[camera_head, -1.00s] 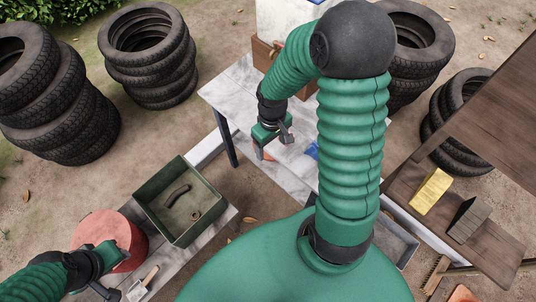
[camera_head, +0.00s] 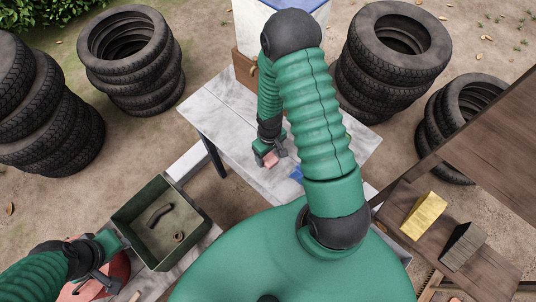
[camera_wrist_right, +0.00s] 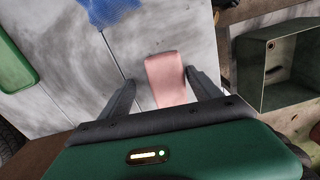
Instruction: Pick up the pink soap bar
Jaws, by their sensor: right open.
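The pink soap bar (camera_wrist_right: 166,78) lies on the grey-white table top in the right wrist view, between the two dark fingers of my right gripper (camera_wrist_right: 160,77). The fingers are spread, with a gap on each side of the bar. In the head view, the bar (camera_head: 270,159) shows as a small pink patch at my right gripper (camera_head: 269,155); the arm hides part of that area. My left gripper (camera_head: 95,283) is at the lower left, over a red round container (camera_head: 118,268). Its finger opening is unclear.
A blue mesh-like item (camera_wrist_right: 108,12) lies beyond the soap, and a green object (camera_wrist_right: 14,58) lies at left. A dark green bin (camera_head: 122,215) holds a curved dark piece and a small ring. A yellow block (camera_head: 424,214) rests on a wooden shelf. Tyre stacks (camera_head: 130,60) stand around.

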